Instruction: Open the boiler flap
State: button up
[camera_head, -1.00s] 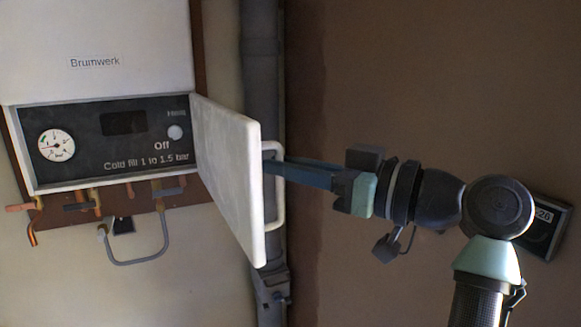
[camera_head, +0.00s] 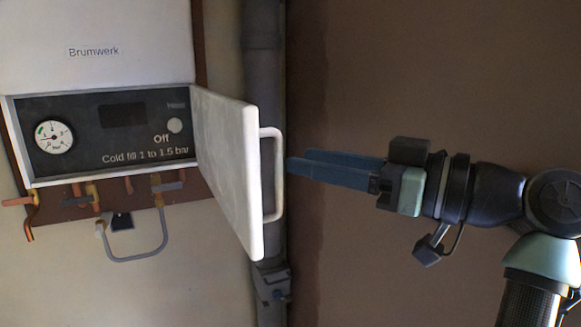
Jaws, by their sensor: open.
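The boiler (camera_head: 130,50) hangs on the wall at the left, its white casing marked "Brumwerk". Its white flap (camera_head: 226,165) stands swung out on the right side, so the dark control panel (camera_head: 85,145) is exposed. The flap's white bar handle (camera_head: 279,175) is on its outer face, towards the right. My gripper (camera_head: 288,165) is open and empty just right of the handle, its blue fingers pointing left at it. The fingertips appear clear of the handle in the picture; the exact gap in depth cannot be told.
A dark vertical pipe (camera_head: 264,60) runs behind the flap. Copper stubs and a grey hose loop (camera_head: 135,258) hang below the boiler. The brown wall (camera_head: 420,70) on the right is bare above my arm.

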jog(key=b+v, duration=0.2)
jog(key=v, duration=0.6)
jog(key=shift+s, duration=0.1)
